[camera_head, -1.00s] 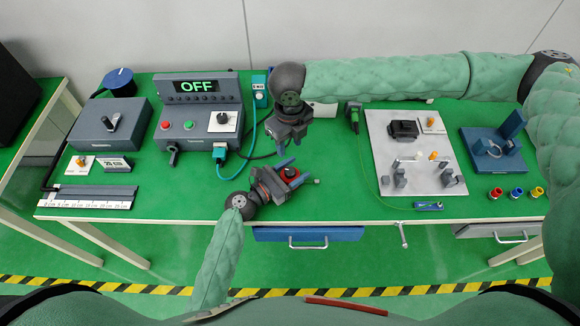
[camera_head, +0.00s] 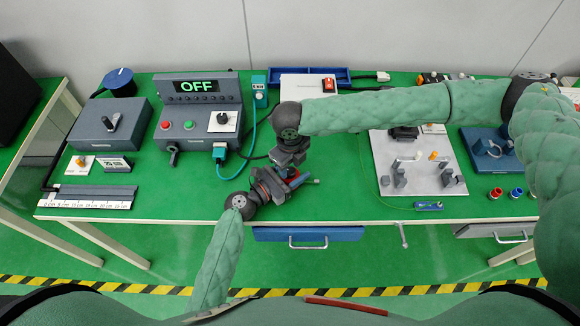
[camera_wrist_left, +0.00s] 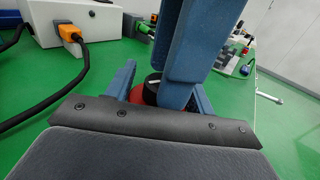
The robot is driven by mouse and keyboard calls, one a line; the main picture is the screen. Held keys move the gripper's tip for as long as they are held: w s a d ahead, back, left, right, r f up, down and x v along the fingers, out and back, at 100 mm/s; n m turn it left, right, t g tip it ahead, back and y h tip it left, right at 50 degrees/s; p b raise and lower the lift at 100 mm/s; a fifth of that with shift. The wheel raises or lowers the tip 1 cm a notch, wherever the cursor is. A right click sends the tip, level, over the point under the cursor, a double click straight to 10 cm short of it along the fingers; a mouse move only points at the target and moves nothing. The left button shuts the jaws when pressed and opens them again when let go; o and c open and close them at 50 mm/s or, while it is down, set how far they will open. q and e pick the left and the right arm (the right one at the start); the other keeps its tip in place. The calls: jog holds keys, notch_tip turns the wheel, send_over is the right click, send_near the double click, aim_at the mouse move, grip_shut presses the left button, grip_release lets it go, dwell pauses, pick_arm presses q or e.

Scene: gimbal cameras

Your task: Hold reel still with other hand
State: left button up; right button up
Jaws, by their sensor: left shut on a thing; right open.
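A red reel (camera_head: 293,174) with a dark top lies on the green table near its front edge. It also shows between blue fingers in the left wrist view (camera_wrist_left: 136,97). My left gripper (camera_head: 290,184) is shut on it, one finger on either side. My right gripper (camera_head: 292,168) is open and points down from above, right at the reel. Its blue fingers (camera_wrist_left: 182,60) stand in front of the reel in the left wrist view and hide much of it. I cannot tell whether they touch it.
A control box (camera_head: 203,118) reading OFF stands behind to the left. A pale fixture plate (camera_head: 415,184) and a blue stand (camera_head: 490,148) are to the right. A white box (camera_head: 308,83) is at the back. Clear table lies left of the grippers.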

jog(key=shift+f, duration=0.6)
jog(key=c, duration=0.7)
jog(key=shift+m, duration=0.3)
jog(key=m, duration=0.4)
jog(key=shift+m, duration=2.3)
